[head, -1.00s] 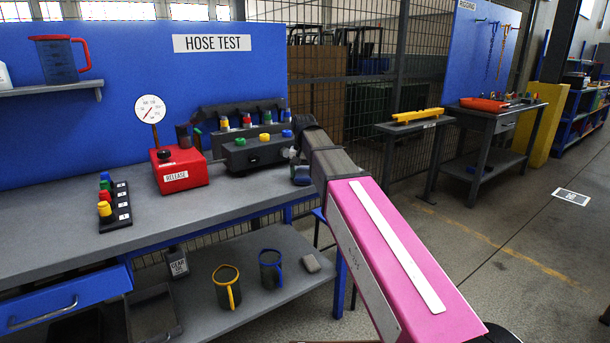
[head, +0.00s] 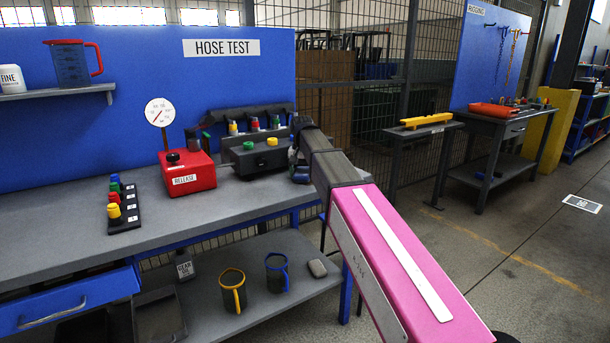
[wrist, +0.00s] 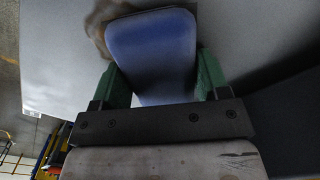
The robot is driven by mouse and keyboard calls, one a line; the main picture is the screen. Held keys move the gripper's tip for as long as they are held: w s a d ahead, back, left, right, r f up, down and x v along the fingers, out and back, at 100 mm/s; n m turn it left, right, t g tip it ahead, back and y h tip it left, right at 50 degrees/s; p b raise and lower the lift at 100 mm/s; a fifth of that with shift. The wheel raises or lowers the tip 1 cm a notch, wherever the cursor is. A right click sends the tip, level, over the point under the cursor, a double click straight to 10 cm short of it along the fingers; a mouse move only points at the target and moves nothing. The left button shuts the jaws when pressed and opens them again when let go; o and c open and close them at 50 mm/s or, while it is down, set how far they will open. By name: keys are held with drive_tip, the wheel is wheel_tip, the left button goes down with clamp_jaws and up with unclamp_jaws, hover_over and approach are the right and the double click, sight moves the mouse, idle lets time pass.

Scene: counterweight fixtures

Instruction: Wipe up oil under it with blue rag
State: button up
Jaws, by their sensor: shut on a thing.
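My gripper (wrist: 154,68) is shut on the blue rag (wrist: 150,40), a flat pad held between its green fingers in the wrist view. A brown oil stain (wrist: 97,22) shows on the grey surface around the rag's far edge; the rag covers part of it. I cannot tell whether the rag presses on the surface. In the head view, my gripper is at the right end of the dark hose test block (head: 262,158) on the bench, mostly hidden by my arm. The oil does not show in the head view.
The grey bench (head: 65,222) also holds a red release box (head: 187,176) with a gauge (head: 159,112), and a strip of coloured caps (head: 125,208).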

sight(308, 174)
drive_tip(key=shift+w+a, duration=0.15)
drive_tip(key=shift+w, duration=0.1)
drive_tip(key=shift+s+d+f, duration=0.1)
drive_tip(key=shift+s+d, duration=0.5)
drive_tip(key=shift+s, duration=0.35)
drive_tip(key=shift+s+d+f, duration=0.1)
drive_tip(key=shift+s+d, duration=0.5)
drive_tip(key=shift+s, duration=0.3)
drive_tip(key=shift+s+d+r, duration=0.1)
drive_tip(key=shift+s+d, duration=0.4)
drive_tip(key=shift+s, duration=0.2)
drive_tip(key=shift+s+d+r, duration=0.1)
drive_tip(key=shift+s+d, duration=0.35)
drive_tip(key=shift+s, duration=0.25)
drive_tip(key=shift+w, duration=0.1)
drive_tip(key=shift+r, duration=3.05)
